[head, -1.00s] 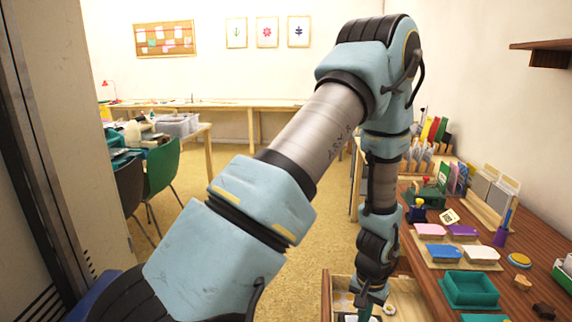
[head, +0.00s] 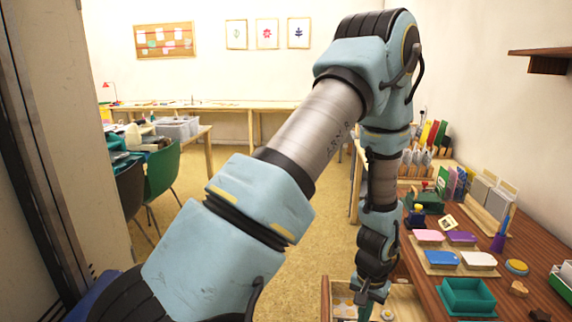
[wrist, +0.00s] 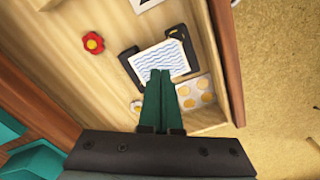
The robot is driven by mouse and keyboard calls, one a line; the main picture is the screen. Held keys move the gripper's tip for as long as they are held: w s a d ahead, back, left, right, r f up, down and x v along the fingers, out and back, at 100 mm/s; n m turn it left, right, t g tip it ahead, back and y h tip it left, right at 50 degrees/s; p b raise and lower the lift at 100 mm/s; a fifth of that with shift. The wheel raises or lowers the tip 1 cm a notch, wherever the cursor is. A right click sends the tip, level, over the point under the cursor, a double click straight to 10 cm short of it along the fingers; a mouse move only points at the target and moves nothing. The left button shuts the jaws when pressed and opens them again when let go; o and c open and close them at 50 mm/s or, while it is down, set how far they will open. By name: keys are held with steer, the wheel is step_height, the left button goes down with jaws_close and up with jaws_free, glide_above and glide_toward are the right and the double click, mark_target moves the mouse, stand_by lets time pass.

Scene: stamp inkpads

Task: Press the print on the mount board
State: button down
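The print (wrist: 158,58), a white sheet with blue wavy lines, lies in the wrist view inside an open wooden drawer. Black corner pieces (wrist: 131,68) stand at its left and right sides; I take the pale area they frame to be the mount board, mostly covered by the print. My gripper (wrist: 160,74) has its two green fingers together, with no object visible between them. The fingertips overlap the print's lower edge in the picture; I cannot tell whether they touch it. In the head view my gripper (head: 366,308) is over the drawer and the print is not clearly visible.
The drawer (head: 400,302) also holds a red flower-shaped piece (wrist: 93,42) and a sheet with round tan spots (wrist: 197,93). Above it, the wooden tabletop carries a teal tray (head: 467,297), coloured inkpads (head: 442,257) and a purple holder (head: 499,241).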

steer(key=shift+r+p, duration=1.25)
steer(key=shift+r, duration=0.7)
